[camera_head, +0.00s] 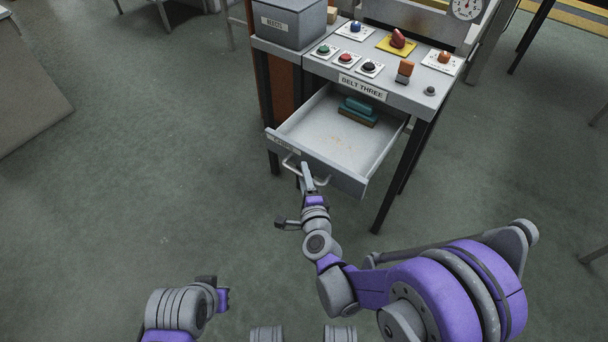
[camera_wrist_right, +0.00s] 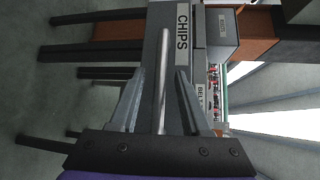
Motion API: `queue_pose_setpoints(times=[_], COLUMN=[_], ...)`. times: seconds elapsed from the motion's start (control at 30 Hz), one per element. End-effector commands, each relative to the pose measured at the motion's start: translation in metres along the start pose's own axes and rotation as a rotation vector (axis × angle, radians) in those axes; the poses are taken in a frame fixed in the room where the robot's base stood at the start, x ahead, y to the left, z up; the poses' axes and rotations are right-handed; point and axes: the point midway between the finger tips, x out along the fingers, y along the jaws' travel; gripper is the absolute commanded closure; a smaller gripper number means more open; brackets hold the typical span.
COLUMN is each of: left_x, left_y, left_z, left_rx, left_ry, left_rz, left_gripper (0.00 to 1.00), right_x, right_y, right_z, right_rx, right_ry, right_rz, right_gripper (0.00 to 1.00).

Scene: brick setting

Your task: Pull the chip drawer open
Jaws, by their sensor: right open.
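The chip drawer (camera_head: 330,143) stands pulled out from the grey bench in the head view. Its front faces me and its label reads CHIPS (camera_wrist_right: 181,33) in the right wrist view. A metal bar handle (camera_head: 318,182) runs across the drawer front. My right gripper (camera_head: 305,178) is at the handle. In the right wrist view its two fingers are apart, with the handle bar (camera_wrist_right: 162,85) lying between them; I see gaps on both sides. My left gripper (camera_head: 212,288) is low at the left, away from the drawer; its fingers are not clear.
A teal block-like item (camera_head: 358,108) lies at the back of the drawer. The bench top (camera_head: 415,95) carries several buttons and a BELT THREE sign (camera_head: 362,87). A grey bin (camera_head: 289,25) stands at its left. Floor in front and left is clear.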

Motion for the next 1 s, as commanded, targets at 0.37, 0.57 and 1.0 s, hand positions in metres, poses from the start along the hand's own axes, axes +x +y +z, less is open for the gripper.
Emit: queue_pose_setpoints(times=[0.37, 0.57, 1.0], left_x=[-0.009, -0.01, -0.01], left_y=[0.0, 0.0, 0.0], left_z=[-0.002, -0.002, -0.002], left_rx=[0.0, 0.0, 0.0], left_ry=[0.002, 0.002, 0.002], left_rz=[0.0, 0.0, 0.0], left_gripper=[1.0, 1.0, 1.0], right_x=[-0.071, -0.097, -0.103], right_y=[-0.001, -0.001, 0.0], right_z=[0.001, 0.0, 0.0], right_rx=[0.0, -0.001, 0.0], right_ry=[-0.001, -0.001, 0.0], right_rz=[0.0, 0.0, 0.0], right_gripper=[0.53, 0.53, 0.53])
